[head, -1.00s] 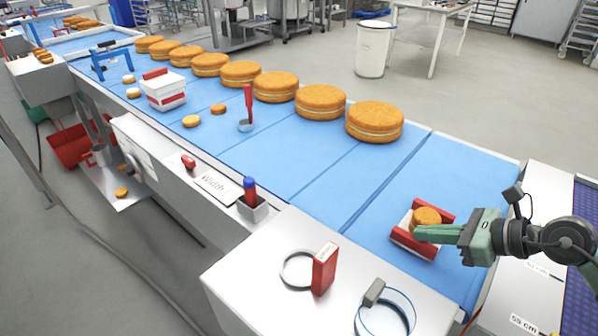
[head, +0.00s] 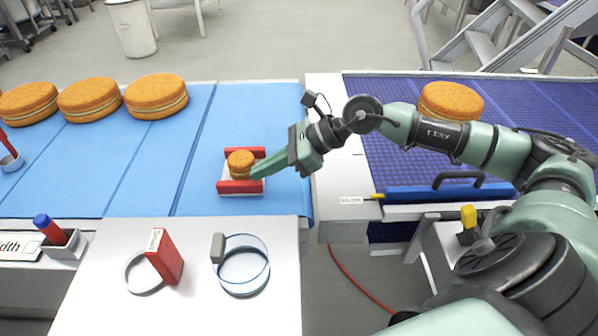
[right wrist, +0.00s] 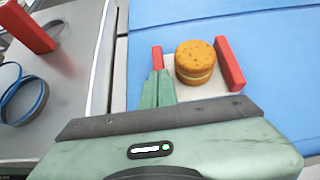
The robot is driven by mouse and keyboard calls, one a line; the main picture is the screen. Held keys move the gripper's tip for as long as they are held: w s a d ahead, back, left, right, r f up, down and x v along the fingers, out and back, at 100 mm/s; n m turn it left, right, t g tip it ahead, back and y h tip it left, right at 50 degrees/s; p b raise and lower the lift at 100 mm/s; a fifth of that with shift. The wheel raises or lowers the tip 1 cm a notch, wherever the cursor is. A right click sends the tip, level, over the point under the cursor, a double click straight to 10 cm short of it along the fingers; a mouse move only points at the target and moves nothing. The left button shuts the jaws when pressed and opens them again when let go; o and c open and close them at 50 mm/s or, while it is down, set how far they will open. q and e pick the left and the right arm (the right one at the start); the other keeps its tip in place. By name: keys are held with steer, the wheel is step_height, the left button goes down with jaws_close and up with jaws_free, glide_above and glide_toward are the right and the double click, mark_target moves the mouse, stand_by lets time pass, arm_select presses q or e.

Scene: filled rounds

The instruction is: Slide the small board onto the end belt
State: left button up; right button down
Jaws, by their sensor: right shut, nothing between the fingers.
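The small board (head: 240,187) is a white plate with red rails along two sides. It lies on the last blue belt section (head: 268,115), near that belt's right end. A small round filled cake (head: 240,163) sits upright on the board between the rails. My right gripper (head: 256,172) is shut and empty, its green fingertips at the cake's right side, low over the board. In the right wrist view the fingertips (right wrist: 158,82) are beside the cake (right wrist: 195,62), between it and one red rail; contact is unclear. My left gripper is not in view.
Large cakes (head: 156,96) stand along the blue belt's far left. A steel table (head: 210,300) in front holds rings and a red block (head: 165,256).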

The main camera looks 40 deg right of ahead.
steer(key=s+d, duration=0.1)
steer(key=s+d+b, duration=0.1)
steer(key=d, duration=0.1)
steer(key=s+d+b, duration=0.1)
steer(key=d, duration=0.1)
steer(key=shift+f, duration=0.3)
steer(key=shift+s+d+r, duration=0.15)
steer(key=shift+s, duration=0.05)
steer(key=shift+s+d+r, duration=0.15)
steer(key=shift+s+d, duration=0.45)
steer(key=shift+d, duration=0.3)
